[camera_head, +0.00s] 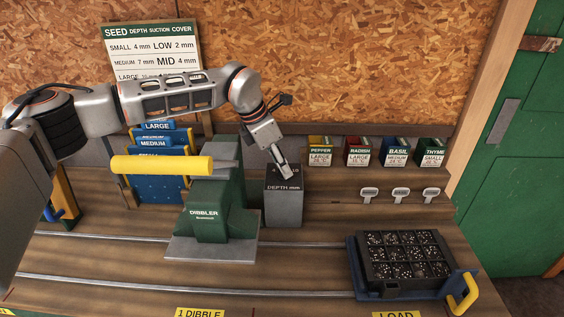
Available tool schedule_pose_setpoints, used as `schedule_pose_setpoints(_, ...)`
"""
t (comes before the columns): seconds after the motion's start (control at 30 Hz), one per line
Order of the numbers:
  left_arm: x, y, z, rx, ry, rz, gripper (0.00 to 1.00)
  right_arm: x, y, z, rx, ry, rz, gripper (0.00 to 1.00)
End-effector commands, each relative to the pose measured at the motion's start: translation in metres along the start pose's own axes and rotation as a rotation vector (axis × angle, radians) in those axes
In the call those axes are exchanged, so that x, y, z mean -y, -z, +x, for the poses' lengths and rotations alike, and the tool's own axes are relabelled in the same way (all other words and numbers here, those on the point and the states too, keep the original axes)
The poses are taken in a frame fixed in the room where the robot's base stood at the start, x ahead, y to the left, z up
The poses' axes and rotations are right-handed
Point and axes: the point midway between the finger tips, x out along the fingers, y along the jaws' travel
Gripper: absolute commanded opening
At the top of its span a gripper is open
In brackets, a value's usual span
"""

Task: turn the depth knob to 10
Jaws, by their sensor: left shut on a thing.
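The depth box (284,207) is a grey block labelled "DEPTH mm" that stands just right of the green dibbler (207,222). The depth knob is on its top, hidden by my gripper, and its setting cannot be read. My left gripper (287,172) reaches down from the upper left onto the top of the box and is shut on the knob. My right gripper is not in view.
A yellow handle (162,165) sticks out left from the dibbler, below my left arm. Seed boxes, including pepper (320,152), stand at the back right. A seed tray (404,256) sits at the front right on metal rails.

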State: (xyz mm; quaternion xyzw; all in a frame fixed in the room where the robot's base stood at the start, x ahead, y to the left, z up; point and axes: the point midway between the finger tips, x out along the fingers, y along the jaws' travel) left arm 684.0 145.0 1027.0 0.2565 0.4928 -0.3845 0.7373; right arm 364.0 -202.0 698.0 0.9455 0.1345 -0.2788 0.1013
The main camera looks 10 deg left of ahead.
Motion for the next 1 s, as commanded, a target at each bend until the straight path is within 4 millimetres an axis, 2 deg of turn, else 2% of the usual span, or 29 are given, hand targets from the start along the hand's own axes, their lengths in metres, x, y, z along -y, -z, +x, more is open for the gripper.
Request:
schedule_pose_setpoints(0.57,-0.0006,-0.0001,0.0000,0.000,0.012,0.032,0.01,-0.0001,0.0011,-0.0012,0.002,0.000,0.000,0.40)
schedule_pose_setpoints(0.6,-0.0006,-0.0001,0.0000,0.000,0.011,0.032,0.28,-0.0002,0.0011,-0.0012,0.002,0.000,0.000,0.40)
schedule_pose_setpoints(0.63,-0.0006,-0.0001,0.0000,0.000,0.011,0.031,0.35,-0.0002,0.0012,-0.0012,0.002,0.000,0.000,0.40)
schedule_pose_setpoints(0.67,-0.0006,-0.0001,0.0000,0.000,0.011,0.031,0.39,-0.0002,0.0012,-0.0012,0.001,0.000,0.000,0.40)
schedule_pose_setpoints(1.0,-0.0006,-0.0002,-0.0010,0.000,0.011,0.030,0.39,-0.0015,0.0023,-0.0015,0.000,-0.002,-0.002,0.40)
